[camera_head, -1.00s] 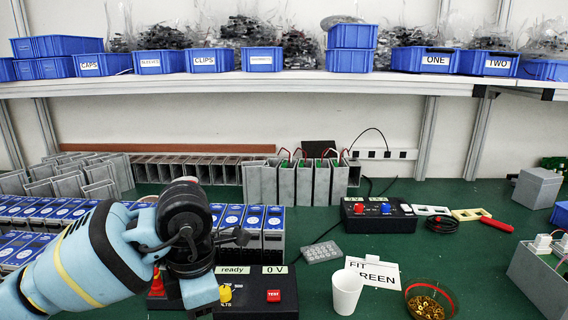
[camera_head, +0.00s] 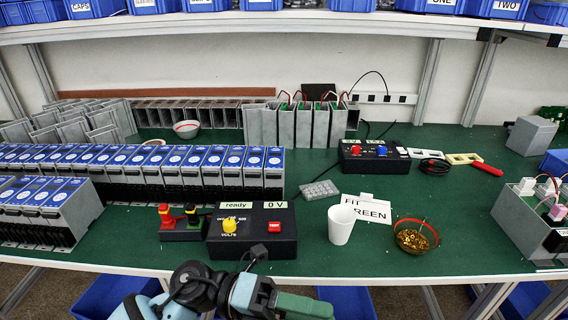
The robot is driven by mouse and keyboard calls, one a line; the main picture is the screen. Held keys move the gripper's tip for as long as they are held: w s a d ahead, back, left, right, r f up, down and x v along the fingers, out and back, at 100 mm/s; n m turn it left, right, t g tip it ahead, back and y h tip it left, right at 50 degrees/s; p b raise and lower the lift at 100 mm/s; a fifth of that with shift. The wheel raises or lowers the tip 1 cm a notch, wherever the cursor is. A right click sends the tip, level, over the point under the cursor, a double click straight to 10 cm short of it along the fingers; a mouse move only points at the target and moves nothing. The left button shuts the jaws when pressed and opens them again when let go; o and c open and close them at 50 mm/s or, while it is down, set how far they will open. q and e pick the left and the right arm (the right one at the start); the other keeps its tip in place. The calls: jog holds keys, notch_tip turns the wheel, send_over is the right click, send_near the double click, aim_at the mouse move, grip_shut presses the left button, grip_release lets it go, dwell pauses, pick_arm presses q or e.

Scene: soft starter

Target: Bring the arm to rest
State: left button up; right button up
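My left arm (camera_head: 243,292) shows along the bottom edge, in front of the table's front edge, with light blue links and black joints. A grey-green part (camera_head: 301,306) at its right end points right, and a small black piece sticks up beside the black-and-yellow tester box (camera_head: 252,247). I cannot make out fingertips, so I cannot tell whether the gripper is open or shut, and I see nothing held. My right arm and gripper are not in view.
The green table (camera_head: 455,240) holds rows of blue-topped units (camera_head: 190,166), a red and black terminal block (camera_head: 181,221), a white cup (camera_head: 341,224), a bowl of brass parts (camera_head: 414,236) and a power box (camera_head: 375,156). Blue bins (camera_head: 347,301) sit below the front edge.

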pick_arm(q)
jog(key=w+a+f+n+t+y, duration=0.2)
jog(key=a+f+n+t, duration=0.2)
jog(key=n+t, duration=0.5)
jog(key=w+a+f+n+t+y+p, duration=0.1)
jog(key=a+f+n+t+y, duration=0.4)
jog(key=n, duration=0.6)
jog(key=w+a+f+n+t, duration=0.2)
jog(key=a+f+n+t, duration=0.1)
jog(key=n+t, duration=0.65)
jog(key=s+a+f+n+g+y, duration=0.4)
jog(key=s+a+f+n, duration=0.1)
jog(key=s+f, duration=0.5)
jog(key=s+a+f+n+g+y+p, duration=0.1)
jog(key=s+a+f+n+g+y, duration=0.4)
jog(key=s+f, duration=0.6)
jog(key=shift+a+f+n+y, duration=0.3)
jog(key=shift+a+f+n, duration=0.3)
jog(key=shift+a, duration=0.6)
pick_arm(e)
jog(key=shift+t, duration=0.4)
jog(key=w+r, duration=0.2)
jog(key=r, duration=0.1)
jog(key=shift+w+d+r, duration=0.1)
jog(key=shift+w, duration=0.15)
pick_arm(q)
jog(key=shift+r, duration=0.1)
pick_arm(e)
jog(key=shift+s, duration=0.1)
